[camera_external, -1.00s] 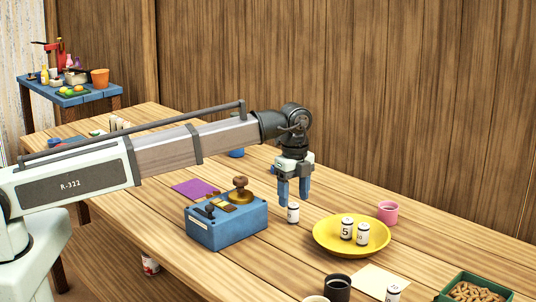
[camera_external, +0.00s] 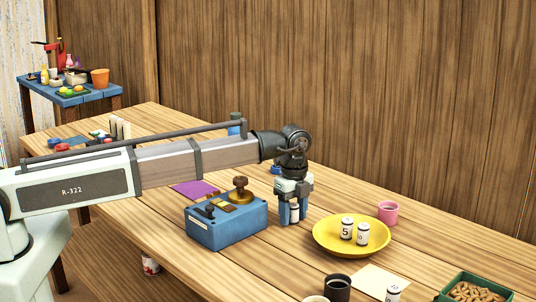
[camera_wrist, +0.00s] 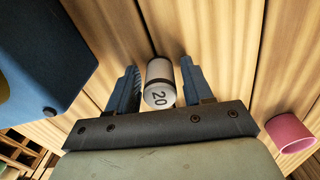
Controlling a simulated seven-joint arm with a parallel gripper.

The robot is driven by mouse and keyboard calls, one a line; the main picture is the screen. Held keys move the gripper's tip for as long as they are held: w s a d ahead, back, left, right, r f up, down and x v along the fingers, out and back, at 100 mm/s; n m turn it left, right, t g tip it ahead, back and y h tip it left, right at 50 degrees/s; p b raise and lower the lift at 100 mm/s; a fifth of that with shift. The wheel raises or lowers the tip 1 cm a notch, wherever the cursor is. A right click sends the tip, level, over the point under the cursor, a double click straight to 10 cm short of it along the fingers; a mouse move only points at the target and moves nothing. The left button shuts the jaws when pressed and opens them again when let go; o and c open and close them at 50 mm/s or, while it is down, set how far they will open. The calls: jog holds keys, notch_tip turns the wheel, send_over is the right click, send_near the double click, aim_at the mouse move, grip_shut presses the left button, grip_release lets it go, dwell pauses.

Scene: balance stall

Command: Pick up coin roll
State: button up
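A white coin roll (camera_wrist: 159,84) with a dark band and the number 20 stands on the table in the wrist view. It is between the two fingers of my gripper (camera_wrist: 160,85), with a visible gap on each side. In the external view my gripper (camera_external: 292,214) is low over the table, its blue fingers on either side of the coin roll (camera_external: 294,212). Two more white rolls, marked 5 (camera_external: 346,229) and apparently 10 (camera_external: 363,234), stand on the yellow plate (camera_external: 325,243).
A blue box with a brass knob (camera_external: 225,225) stands close left of my gripper. A pink cup (camera_external: 388,212) is beyond the plate. A dark cup (camera_external: 338,287), a pale paper (camera_external: 375,279), another roll (camera_external: 394,294) and a green tray (camera_external: 448,290) are nearer the front.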

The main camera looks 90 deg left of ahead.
grip_shut()
jog(key=shift+r, duration=0.1)
dwell(0.3)
